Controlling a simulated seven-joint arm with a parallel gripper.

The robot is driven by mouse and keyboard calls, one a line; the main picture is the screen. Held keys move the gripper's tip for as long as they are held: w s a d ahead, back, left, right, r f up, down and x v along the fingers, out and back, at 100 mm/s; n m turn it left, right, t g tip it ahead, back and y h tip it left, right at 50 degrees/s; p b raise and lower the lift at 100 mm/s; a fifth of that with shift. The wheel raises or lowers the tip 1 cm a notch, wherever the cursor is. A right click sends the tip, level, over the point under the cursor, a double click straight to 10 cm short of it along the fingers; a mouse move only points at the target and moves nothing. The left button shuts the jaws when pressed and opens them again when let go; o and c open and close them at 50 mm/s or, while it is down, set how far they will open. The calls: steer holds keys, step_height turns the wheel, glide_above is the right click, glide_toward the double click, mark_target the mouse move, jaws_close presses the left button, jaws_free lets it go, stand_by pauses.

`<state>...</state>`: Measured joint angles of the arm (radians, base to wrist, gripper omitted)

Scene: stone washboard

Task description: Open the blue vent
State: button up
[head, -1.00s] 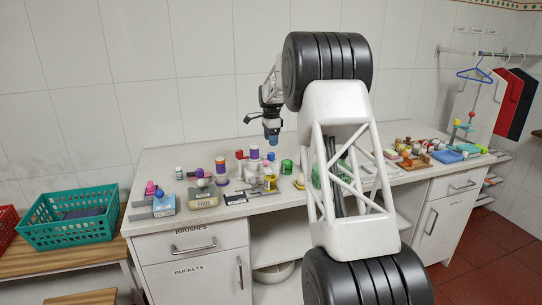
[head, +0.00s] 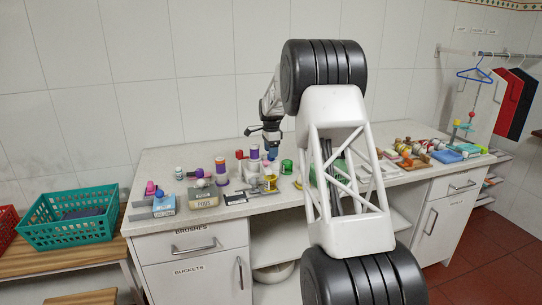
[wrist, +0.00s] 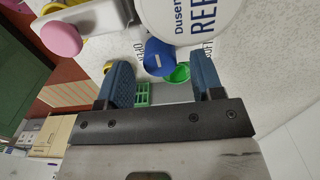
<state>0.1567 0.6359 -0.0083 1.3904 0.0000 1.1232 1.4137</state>
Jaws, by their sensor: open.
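In the wrist view, a round blue cap with a white mark (wrist: 160,57), which looks like the blue vent, shows between my two fingers. A large white round lid with dark lettering (wrist: 190,15) is beside it, cut off by the top edge. My gripper (wrist: 163,80) is open and empty, one finger to each side of the cap in the picture. I cannot tell whether the fingers touch it. In the head view, my gripper (head: 271,149) points down just above the middle of the counter. The blue vent is not clear there among the blue fingertips and small objects.
The counter (head: 163,163) holds several small items. A green cup (wrist: 180,73) is close to the blue cap, and a pink knob (wrist: 62,38) is off to the left. A teal basket (head: 75,218) stands on a wooden bench at left. The tiled wall (head: 150,60) is behind.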

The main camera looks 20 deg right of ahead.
steer(key=shift+f, duration=1.15)
steer(key=c, duration=0.9)
